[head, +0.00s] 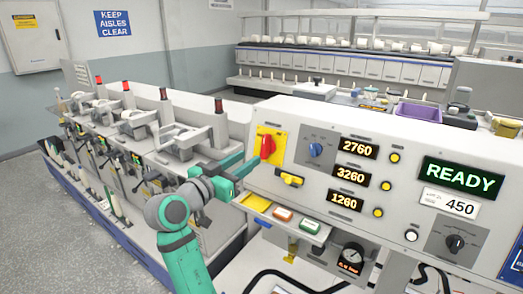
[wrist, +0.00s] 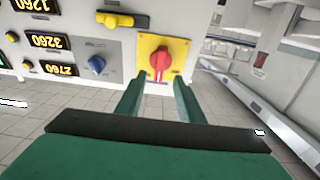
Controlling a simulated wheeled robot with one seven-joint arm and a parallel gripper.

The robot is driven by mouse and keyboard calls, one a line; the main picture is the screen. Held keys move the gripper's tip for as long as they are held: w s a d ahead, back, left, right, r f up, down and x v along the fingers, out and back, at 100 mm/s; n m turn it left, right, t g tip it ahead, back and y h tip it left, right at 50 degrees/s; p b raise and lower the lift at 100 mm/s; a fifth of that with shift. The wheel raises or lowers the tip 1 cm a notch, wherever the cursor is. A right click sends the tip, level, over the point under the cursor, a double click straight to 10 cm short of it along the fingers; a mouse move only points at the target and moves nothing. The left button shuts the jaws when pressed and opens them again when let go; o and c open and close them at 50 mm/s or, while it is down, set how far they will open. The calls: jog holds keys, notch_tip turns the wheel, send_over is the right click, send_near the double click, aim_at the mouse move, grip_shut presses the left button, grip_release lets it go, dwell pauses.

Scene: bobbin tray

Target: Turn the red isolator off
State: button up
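The red isolator (head: 266,147) is a rotary handle on a yellow plate at the left end of the white control panel. Its handle looks roughly upright in the head view. In the wrist view, which shows the panel upside down, the isolator (wrist: 160,63) lies ahead, between the lines of my two fingers. My gripper (head: 243,167) is just left of and below the isolator in the head view. In the wrist view my gripper (wrist: 159,84) is open with nothing between its green fingers. The fingertips look short of the handle; I see no contact.
A yellow handle (head: 290,180) sits below the isolator, and a blue knob (head: 316,150) to its right. A lit READY display (head: 458,174) and number readouts are further right. Spindle machinery (head: 130,125) stands at left.

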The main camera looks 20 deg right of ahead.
aim_at(263, 148)
jog(key=x, duration=0.8)
jog(key=shift+w+d, duration=0.15)
jog(key=shift+c, duration=0.3)
grip_shut()
